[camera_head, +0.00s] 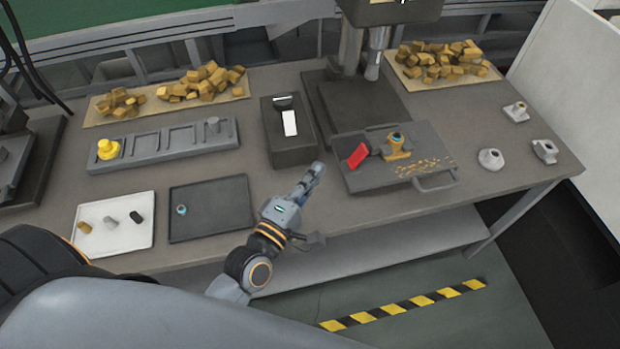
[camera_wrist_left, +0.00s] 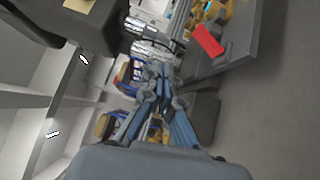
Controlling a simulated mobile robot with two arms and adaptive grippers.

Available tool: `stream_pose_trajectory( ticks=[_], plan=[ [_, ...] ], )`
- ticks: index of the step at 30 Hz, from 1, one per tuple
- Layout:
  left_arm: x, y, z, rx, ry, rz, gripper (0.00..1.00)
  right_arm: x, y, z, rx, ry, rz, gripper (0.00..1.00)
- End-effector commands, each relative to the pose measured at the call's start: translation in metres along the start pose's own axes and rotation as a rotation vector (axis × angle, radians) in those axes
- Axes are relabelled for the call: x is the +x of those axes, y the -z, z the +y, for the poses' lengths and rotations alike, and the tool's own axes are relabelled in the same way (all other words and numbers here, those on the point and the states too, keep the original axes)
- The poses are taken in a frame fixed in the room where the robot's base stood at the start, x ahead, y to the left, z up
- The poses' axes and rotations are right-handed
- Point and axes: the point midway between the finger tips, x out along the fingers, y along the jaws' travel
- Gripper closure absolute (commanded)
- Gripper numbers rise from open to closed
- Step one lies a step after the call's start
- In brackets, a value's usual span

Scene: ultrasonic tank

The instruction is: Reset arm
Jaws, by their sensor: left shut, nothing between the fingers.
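My left gripper (camera_head: 315,172) is above the front middle of the grey table (camera_head: 290,215), its fingers shut and pointing up and to the right in the head view. It holds nothing. In the left wrist view its fingers (camera_wrist_left: 157,72) meet at their tips. It is just left of the dark tray with a handle (camera_head: 375,180), apart from the red block (camera_head: 357,156) on it. My right gripper is not in view.
A black box with a white panel (camera_head: 290,150) stands behind the gripper. A dark tray (camera_head: 236,209) and a white tray (camera_head: 143,241) lie to the left. A machine column (camera_head: 350,50) rises at the back. Loose metal parts (camera_head: 491,159) stand at the right.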

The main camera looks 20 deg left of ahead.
Motion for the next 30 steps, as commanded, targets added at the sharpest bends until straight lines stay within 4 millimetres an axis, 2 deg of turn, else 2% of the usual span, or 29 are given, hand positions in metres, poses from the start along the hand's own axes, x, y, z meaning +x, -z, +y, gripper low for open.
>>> stream_pose_trajectory(
  ticks=[6, 15, 24, 28, 30],
  plan=[
    [-0.013, -0.001, 0.006, 0.001, -0.001, 0.000, 1.00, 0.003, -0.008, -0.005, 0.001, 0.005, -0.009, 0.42],
    [-0.014, -0.001, 0.007, 0.001, -0.001, 0.000, 1.00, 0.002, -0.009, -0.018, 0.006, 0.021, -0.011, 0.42],
    [-0.014, -0.002, 0.006, 0.007, 0.003, -0.003, 1.00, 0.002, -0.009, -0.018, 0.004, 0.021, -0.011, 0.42],
    [-0.015, -0.009, -0.002, 0.097, 0.063, -0.045, 1.00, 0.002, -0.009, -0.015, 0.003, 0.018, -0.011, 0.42],
    [-0.018, -0.016, -0.011, 0.203, 0.131, -0.094, 1.00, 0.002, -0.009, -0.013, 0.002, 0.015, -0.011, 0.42]
  ],
)
